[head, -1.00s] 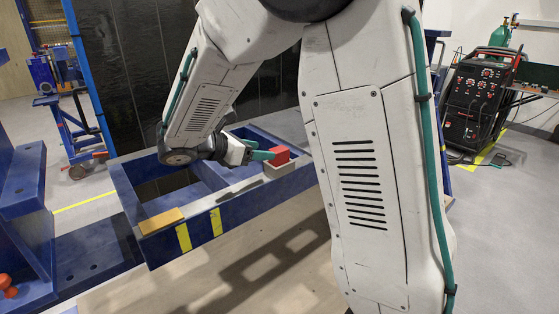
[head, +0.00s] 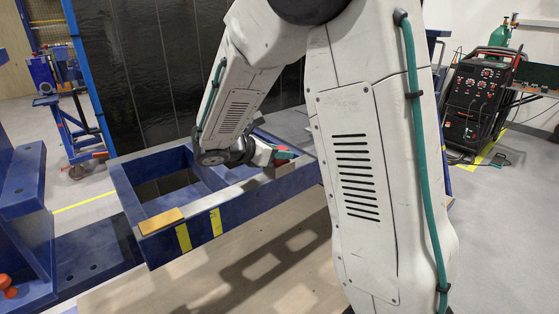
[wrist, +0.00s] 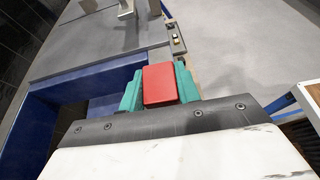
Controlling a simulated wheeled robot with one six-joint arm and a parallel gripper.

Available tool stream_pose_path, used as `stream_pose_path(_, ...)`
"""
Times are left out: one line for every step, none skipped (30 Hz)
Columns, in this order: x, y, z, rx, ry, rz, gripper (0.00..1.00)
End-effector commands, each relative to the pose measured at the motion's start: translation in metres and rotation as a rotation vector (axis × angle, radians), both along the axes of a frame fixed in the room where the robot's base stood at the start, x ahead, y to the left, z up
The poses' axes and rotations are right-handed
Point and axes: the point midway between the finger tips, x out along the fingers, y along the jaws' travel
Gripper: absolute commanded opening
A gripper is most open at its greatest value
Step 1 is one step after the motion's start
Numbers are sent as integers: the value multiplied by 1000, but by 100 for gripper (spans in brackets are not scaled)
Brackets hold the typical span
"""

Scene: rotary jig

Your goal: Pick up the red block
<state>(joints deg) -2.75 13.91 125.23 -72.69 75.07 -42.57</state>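The red block (wrist: 160,85) sits between the two teal fingers of my gripper (wrist: 160,92) in the wrist view, one finger on each side. Hardly any gap shows between fingers and block, but I cannot tell whether they press on it. In the head view the red block (head: 283,153) is mostly hidden behind my gripper (head: 276,153), above a pale block on the blue frame's front beam. I cannot tell whether it rests on that pale block.
The blue frame (head: 205,207) has open compartments and yellow stripes on its front. A yellow-orange block (head: 161,221) lies on its left front corner. A dark panel stands behind. A welding machine (head: 478,98) stands at the right, away from the frame.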

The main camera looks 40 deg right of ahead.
Motion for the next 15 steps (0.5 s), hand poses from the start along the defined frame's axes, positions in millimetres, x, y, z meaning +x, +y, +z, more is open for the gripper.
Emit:
stream_pose_path(0,0,0,0,0,0,0)
stream_pose_path(0,0,0,0,0,0,0)
stream_pose_path(0,0,1,-1,-1,1,0)
stream_pose_path(0,0,1,-1,-1,1,0)
stream_pose_path(0,0,1,-1,-1,1,0)
stream_pose_path(0,0,1,-1,-1,1,0)
stream_pose_path(0,0,1,-1,-1,1,0)
stream_pose_path(0,0,1,-1,-1,1,0)
stream_pose_path(0,0,1,-1,-1,1,0)
stream_pose_path(0,0,2,-1,-2,0,0)
stream_pose_path(0,0,3,-1,-2,0,0)
stream_pose_path(1,0,5,-1,-3,0,0)
stream_pose_path(1,0,7,-1,-4,1,0)
stream_pose_path(1,0,9,-1,-4,1,0)
stream_pose_path(1,0,13,-1,-4,1,0)
